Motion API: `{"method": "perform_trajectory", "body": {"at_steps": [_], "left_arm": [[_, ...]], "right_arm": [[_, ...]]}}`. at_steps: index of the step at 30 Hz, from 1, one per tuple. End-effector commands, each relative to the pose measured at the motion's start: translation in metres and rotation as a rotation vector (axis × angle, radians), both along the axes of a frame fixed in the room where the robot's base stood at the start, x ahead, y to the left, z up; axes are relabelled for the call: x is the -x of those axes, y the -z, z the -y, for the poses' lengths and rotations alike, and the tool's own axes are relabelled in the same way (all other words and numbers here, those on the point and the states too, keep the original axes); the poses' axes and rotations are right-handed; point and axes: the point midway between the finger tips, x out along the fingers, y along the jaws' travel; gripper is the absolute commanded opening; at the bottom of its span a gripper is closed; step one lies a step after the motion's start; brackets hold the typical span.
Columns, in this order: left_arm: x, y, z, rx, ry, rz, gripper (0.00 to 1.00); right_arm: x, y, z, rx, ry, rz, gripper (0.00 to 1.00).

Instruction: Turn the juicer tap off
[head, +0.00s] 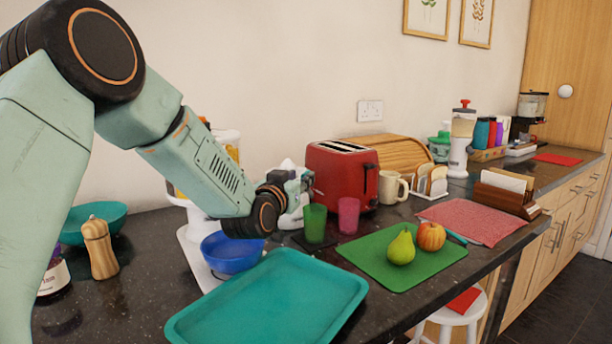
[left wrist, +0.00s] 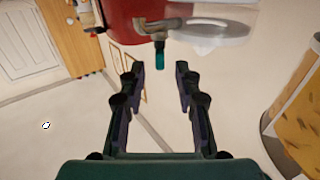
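A white juicer (head: 288,215) stands on the dark counter left of the red toaster; my left arm and gripper hide most of it in the head view. In the left wrist view a grey-white disc with a spout-like part (left wrist: 212,36) shows at the top, probably the juicer. A small teal piece (left wrist: 160,56) below it may be the tap lever; I cannot tell its setting. My left gripper (head: 304,182) is at the juicer. In the left wrist view my left gripper (left wrist: 160,80) has its fingers apart, with nothing between them. My right gripper is not seen.
The red toaster (head: 342,172), a green cup (head: 314,223) and a pink cup (head: 348,215) stand close by. A blue bowl (head: 231,253) and a teal tray (head: 272,300) are in front. A yellow-filled container (left wrist: 302,112) is at the right of the left wrist view.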

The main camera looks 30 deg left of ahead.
Motion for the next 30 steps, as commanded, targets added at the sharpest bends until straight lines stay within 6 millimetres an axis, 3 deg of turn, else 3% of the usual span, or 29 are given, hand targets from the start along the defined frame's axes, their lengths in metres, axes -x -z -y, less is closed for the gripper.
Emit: {"method": "perform_trajectory", "body": {"at_steps": [10,23,30], "left_arm": [[-0.042,0.001,-0.005,-0.001,0.000,0.001,0.33],[-0.049,0.000,-0.006,0.000,0.001,0.000,0.33],[-0.049,0.000,-0.006,0.000,0.001,0.000,0.14]], "right_arm": [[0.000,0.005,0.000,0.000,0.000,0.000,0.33],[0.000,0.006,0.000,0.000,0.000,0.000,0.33],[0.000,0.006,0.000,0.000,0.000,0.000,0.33]]}}
